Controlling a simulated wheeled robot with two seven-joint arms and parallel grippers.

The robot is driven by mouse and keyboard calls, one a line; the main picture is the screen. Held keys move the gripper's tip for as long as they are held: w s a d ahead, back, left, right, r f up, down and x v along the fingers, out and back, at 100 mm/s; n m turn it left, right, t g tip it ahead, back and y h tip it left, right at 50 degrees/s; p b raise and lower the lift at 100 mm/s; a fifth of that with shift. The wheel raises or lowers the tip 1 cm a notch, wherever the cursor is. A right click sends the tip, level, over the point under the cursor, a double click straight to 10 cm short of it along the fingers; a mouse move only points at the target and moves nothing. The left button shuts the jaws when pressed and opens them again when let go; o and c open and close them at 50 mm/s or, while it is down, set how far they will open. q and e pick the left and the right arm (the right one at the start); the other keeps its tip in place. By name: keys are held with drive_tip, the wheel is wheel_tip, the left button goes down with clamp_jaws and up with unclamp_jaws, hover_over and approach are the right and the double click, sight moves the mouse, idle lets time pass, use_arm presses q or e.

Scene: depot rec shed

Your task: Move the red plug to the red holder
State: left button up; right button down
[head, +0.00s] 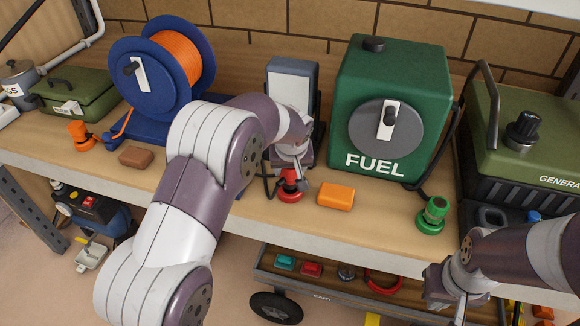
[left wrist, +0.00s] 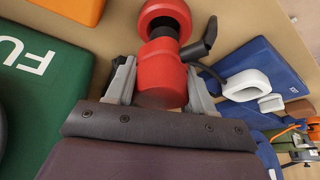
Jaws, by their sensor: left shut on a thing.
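The red plug (left wrist: 162,75) is upright between the two fingers of my left gripper (left wrist: 160,90), which is shut on it. In the head view the red plug (head: 289,176) shows just below my left gripper (head: 291,165). The red holder (left wrist: 165,14) is at the plug's dark end in the left wrist view, and its red base (head: 291,194) stands on the bench near the front edge. The plug is in line with the holder; I cannot tell how deep it sits. My right gripper (head: 458,292) is low at the right, its fingers unclear.
An orange block (head: 336,196) lies right of the red holder. A green holder with a green plug (head: 433,215) stands further right, before the green fuel box (head: 395,85). A blue cable reel (head: 150,75) and a brown block (head: 136,157) are left. A cart (head: 330,278) stands below.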

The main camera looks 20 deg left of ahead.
use_arm(q)
drive_tip(key=shift+f+b, duration=1.35)
drive_tip(key=shift+f, duration=0.1)
idle(0.4)
drive_tip(key=o, duration=1.1)
drive_tip(key=b+v, duration=0.1)
drive_tip(key=v, duration=1.1)
drive_tip(key=shift+d+r+b, duration=0.1)
drive_tip(key=shift+r+b, duration=0.2)
drive_tip(key=shift+r, duration=0.15)
